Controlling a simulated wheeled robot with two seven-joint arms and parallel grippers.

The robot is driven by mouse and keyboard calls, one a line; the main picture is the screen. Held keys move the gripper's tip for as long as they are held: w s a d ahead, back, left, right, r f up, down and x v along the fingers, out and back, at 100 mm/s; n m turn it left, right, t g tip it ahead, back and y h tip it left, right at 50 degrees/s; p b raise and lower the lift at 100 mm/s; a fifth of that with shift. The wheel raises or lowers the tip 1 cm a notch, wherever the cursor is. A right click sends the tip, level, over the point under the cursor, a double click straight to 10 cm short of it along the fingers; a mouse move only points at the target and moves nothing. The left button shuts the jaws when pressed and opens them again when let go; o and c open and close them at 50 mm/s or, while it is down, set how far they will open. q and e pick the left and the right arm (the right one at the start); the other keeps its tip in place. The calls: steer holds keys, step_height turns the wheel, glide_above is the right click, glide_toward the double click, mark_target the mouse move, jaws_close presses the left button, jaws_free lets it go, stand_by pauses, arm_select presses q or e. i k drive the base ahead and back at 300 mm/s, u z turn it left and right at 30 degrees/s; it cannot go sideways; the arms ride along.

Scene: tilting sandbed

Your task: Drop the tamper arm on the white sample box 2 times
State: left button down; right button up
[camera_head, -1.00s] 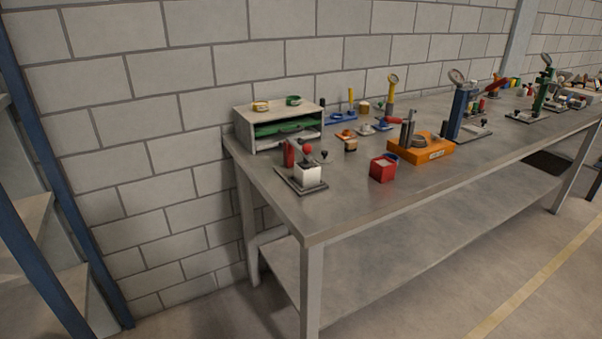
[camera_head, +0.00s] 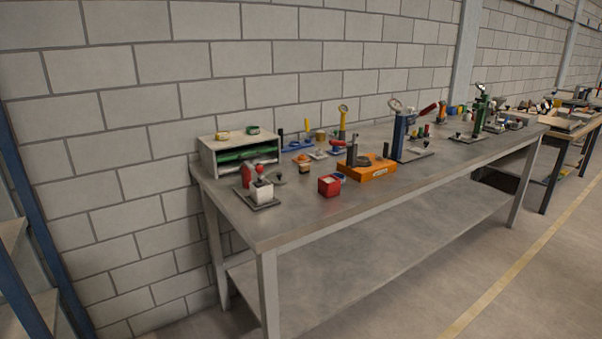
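The white sample box (camera_head: 262,190) sits on a dark flat base plate near the left end of the grey workbench. The tamper (camera_head: 247,174) stands at the box, with a red upright post and a red ball knob (camera_head: 260,169) just above and behind the box. A grey round part shows to the right of the knob. At this distance I cannot tell whether the tamper arm is raised or touching the box. Neither of my grippers is in view.
A white shelf unit (camera_head: 205,152) with green trays stands behind the tamper. A red box (camera_head: 329,190) and an orange fixture (camera_head: 372,175) stand to the right. The bench (camera_head: 290,226) front left is clear. A blue shelf post (camera_head: 30,235) stands at far left.

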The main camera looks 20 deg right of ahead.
mark_target(258, 168)
steer(key=z, duration=1.45)
steer(key=i, duration=0.95)
steer(key=u, duration=0.6)
